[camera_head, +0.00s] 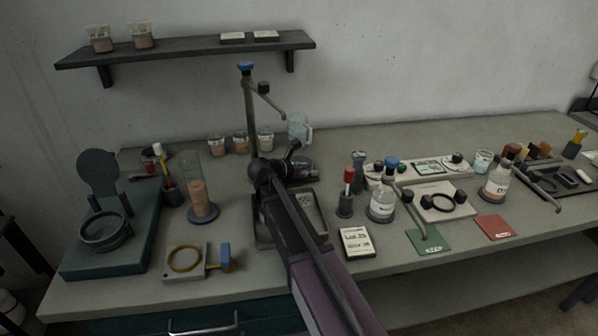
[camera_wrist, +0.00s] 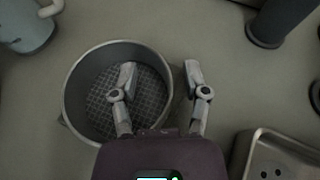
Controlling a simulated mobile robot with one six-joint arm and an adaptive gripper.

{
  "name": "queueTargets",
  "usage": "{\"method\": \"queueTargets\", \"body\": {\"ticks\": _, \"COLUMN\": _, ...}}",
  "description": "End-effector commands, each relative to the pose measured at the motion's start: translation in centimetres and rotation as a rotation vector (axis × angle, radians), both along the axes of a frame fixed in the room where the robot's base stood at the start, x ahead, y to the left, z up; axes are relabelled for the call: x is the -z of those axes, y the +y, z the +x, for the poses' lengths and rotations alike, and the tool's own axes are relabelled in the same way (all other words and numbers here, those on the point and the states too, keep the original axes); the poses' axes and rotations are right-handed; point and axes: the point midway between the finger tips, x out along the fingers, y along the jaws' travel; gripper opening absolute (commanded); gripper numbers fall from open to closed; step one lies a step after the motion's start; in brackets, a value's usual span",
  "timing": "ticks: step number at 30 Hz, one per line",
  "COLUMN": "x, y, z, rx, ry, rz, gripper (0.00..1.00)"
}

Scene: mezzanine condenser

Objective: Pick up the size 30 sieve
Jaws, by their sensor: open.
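The round metal sieve (camera_wrist: 78,88) with a wire mesh floor sits on the bench in the wrist view. I cannot read a size mark on it. My gripper (camera_wrist: 161,72) is open. Its left finger is over the inside of the sieve and its right finger is outside, so the right part of the rim lies between them. I cannot tell how far down the fingers reach. In the head view the sieve (camera_head: 305,169) is partly hidden behind my arm and gripper.
A metal tray (camera_wrist: 244,150) is at lower right in the wrist view. A light-coloured jug (camera_wrist: 25,32) is at upper left and a dark post (camera_wrist: 275,22) at upper right. A glass cylinder (camera_head: 196,182) stands left of my arm in the head view.

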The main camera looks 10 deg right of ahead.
Motion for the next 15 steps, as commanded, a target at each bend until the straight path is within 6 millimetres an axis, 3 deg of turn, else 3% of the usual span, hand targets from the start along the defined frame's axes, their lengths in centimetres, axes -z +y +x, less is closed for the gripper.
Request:
{"method": "queueTargets", "body": {"ticks": 13, "x": -0.03, "y": 0.08, "z": -0.01, "rx": 0.000, "ry": 0.000, "rz": 0.000, "gripper": 0.59}}
{"method": "queueTargets", "body": {"ticks": 15, "x": -0.03, "y": 0.08, "z": -0.02, "rx": -0.001, "ry": 0.000, "rz": 0.000, "gripper": 0.42}}
